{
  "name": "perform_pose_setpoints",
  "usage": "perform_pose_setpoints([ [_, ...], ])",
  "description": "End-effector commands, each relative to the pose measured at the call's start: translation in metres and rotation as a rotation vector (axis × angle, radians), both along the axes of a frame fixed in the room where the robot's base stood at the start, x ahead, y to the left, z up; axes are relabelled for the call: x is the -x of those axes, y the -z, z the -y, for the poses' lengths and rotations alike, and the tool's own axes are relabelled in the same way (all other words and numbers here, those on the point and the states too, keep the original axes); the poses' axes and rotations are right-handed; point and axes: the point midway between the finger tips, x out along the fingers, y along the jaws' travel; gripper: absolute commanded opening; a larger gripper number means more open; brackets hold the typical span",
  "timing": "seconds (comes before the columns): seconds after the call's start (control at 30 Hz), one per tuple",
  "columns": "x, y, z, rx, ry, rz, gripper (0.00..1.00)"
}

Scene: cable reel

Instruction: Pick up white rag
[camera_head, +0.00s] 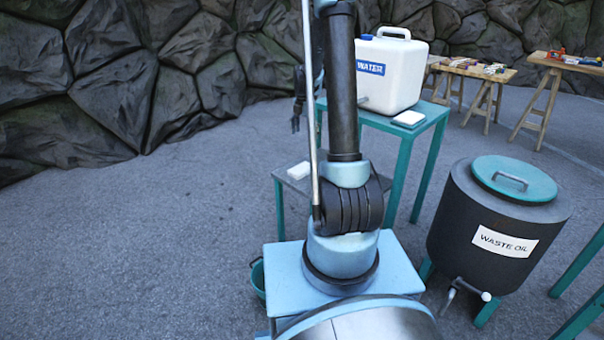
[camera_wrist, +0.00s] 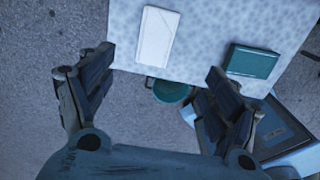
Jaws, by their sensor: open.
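A white, flat, folded rag (camera_wrist: 157,35) lies on a speckled grey tabletop (camera_wrist: 208,18) in the wrist view. In the head view the white rag (camera_head: 299,171) shows on the low grey table (camera_head: 290,187), partly behind my arm. My gripper (camera_wrist: 154,92) is open and empty. Its two dark fingers are spread wide at the left and right, and the rag lies beyond the fingertips, between their lines. In the head view my gripper (camera_head: 296,122) is small and dark, above the table and apart from the rag.
A teal block (camera_wrist: 252,62) lies right of the rag. A green bucket (camera_wrist: 171,91) is below the table edge. A white water container (camera_head: 388,72) and a white-topped flat item (camera_head: 409,118) sit on a teal table. A waste oil drum (camera_head: 497,222) stands right. Floor at left is clear.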

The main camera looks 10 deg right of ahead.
Motion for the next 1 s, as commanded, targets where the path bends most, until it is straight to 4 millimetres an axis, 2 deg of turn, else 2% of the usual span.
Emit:
perform_pose_setpoints([
  [0.7, -0.001, 0.104, -0.001, 0.0, -0.001, 0.0, 0.82],
  [1.0, -0.001, 0.121, -0.002, 0.0, -0.001, 0.0, 0.82],
])
